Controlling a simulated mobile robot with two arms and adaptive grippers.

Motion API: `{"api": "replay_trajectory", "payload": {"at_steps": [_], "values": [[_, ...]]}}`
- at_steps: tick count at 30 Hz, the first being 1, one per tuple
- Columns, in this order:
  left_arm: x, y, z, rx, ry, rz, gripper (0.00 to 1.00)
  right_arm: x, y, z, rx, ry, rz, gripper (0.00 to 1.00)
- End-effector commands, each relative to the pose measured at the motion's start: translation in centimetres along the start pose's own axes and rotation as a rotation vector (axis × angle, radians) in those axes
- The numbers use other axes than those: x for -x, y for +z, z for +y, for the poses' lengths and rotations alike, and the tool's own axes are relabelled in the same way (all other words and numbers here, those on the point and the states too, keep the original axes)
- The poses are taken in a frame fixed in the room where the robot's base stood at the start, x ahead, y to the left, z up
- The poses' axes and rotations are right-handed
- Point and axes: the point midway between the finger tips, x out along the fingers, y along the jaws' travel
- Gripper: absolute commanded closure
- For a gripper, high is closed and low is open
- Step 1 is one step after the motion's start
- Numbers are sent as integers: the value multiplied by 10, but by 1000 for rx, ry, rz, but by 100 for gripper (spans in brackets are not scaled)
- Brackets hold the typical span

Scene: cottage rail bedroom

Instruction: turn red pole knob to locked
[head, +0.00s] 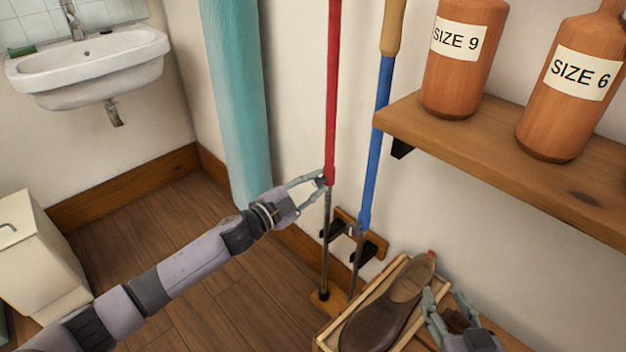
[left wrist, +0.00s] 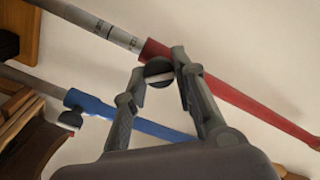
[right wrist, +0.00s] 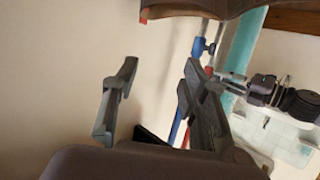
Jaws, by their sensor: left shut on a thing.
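The red pole (head: 333,90) stands upright against the wall in the head view. Its red sleeve ends at a dark round knob, and a thin grey shaft runs on below. In the left wrist view the knob (left wrist: 158,69) sits between the fingertips, beside the end of the red sleeve (left wrist: 225,92). A pale strip shows at the knob; I cannot read any lock marking. My left gripper (head: 322,180) is shut on this knob. My right gripper (head: 447,302) is open and empty beside the brown shoe; its spread fingers show in the right wrist view (right wrist: 158,80).
A blue pole (head: 377,130) with its own knob (left wrist: 70,118) stands close to the right. A wooden shelf (head: 400,112) with bottles (head: 462,80) juts out at right. A shoe (head: 385,308) lies in a crate below. A teal roll (head: 237,100) stands left.

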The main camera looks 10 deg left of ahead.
Motion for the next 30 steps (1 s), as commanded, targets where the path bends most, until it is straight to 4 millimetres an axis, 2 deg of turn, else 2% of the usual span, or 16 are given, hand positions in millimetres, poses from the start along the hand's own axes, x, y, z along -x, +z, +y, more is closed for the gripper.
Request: {"api": "replay_trajectory", "payload": {"at_steps": [6,12,21,30], "values": [[0,-2,0,-207,-1,1,100,9,32,5,0,10,-172,60],[0,-1,1,-391,-1,2,100,16,49,7,-1,16,-261,60],[0,0,2,-610,0,2,100,20,58,8,-1,19,-306,60],[0,0,2,-726,-1,1,100,21,59,8,-2,19,-313,60]]}}
